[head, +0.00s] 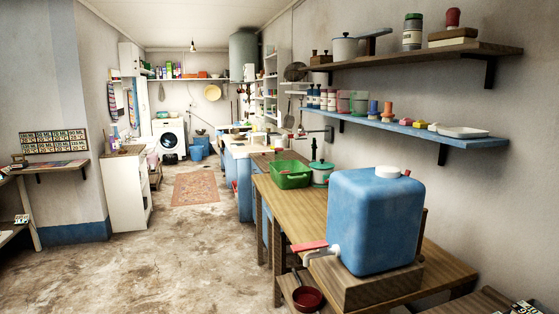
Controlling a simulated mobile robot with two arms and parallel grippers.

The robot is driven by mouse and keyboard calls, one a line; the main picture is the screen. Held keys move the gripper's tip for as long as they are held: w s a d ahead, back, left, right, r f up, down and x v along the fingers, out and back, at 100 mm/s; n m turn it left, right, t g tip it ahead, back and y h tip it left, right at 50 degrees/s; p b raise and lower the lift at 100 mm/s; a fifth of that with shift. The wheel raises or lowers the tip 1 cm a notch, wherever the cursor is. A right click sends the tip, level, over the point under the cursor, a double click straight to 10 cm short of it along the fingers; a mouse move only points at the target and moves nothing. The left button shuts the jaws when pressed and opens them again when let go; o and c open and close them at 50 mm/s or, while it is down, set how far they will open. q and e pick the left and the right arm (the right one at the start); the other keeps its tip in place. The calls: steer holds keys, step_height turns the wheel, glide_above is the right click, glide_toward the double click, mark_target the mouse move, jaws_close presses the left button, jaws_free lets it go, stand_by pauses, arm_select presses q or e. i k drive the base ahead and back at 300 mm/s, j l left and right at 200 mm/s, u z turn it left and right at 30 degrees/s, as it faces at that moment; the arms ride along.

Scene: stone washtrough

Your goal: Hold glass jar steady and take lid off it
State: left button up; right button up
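Neither of my grippers shows in the head view. I cannot tell for sure which thing is the glass jar. A jar-like container (412,31) with a banded side and a closed top stands on the upper wall shelf at the right. Several small lidded jars (320,98) stand in a row at the left of the blue shelf below. They are too small to tell whether they are glass. No hand or gripper touches any of these.
A large blue water container (375,222) with a tap stands on a wooden block on the wooden table (300,205). A green basket (290,175) and a green-lidded pot (321,172) stand farther back. The floor (170,250) at the left and middle is open, with a rug (196,188) beyond.

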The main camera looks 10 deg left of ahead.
mark_target(278, 155)
steer(key=i+u, duration=0.15)
steer(key=i+j+u, duration=0.3)
steer(key=i+u, duration=0.15)
steer(key=i, duration=0.15)
steer(key=i+j+u, duration=0.1)
steer(key=i+u, duration=0.3)
steer(key=i, duration=0.2)
steer(key=i+l+u, duration=0.15)
steer(key=i+u, duration=0.3)
steer(key=i, duration=0.15)
steer(key=i+l+z, duration=0.2)
steer(key=i, duration=0.5)
steer(key=i+j+z, duration=0.2)
steer(key=i, duration=0.55)
steer(key=i+j+z, duration=0.15)
steer(key=i, duration=0.55)
steer(key=i+z, duration=0.1)
steer(key=i, duration=0.95)
steer(key=i+j+z, duration=0.1)
steer(key=i, duration=0.9)
steer(key=i+z, duration=0.35)
steer(key=z, duration=0.15)
steer(key=i+j+z, duration=0.2)
steer(key=i+z, duration=0.25)
steer(key=i+j+z, duration=0.25)
steer(key=z, duration=0.25)
steer(key=i+j+z, duration=0.25)
steer(key=z, duration=0.2)
steer(key=j, duration=0.1)
